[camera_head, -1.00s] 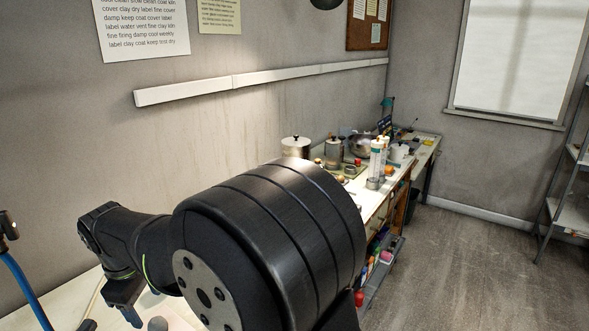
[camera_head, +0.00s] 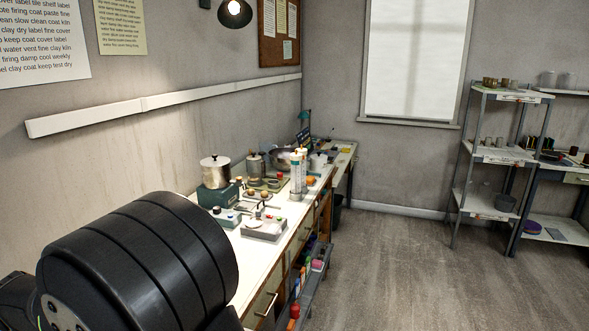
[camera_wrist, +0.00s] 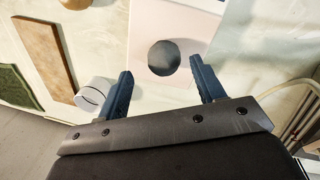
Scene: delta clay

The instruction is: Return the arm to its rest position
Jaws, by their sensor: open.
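My gripper (camera_wrist: 160,92) shows in the wrist view with its two blue fingers spread apart and nothing held between them. A dark round object (camera_wrist: 164,57) lies on a pale pink and white sheet just beyond the fingertips, apart from them. A white round object (camera_wrist: 97,93) sits beside the left finger; I cannot tell if they touch. In the head view my arm's large black joint fills the lower left, and the gripper is out of sight there.
A wooden board (camera_wrist: 45,58) and a green piece (camera_wrist: 15,87) lie at the wrist view's left. In the head view a long white bench (camera_head: 262,248) holds a metal pot (camera_head: 215,172) and a grey tray (camera_head: 264,230). A metal shelf (camera_head: 484,156) stands right. The floor (camera_head: 380,270) between is clear.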

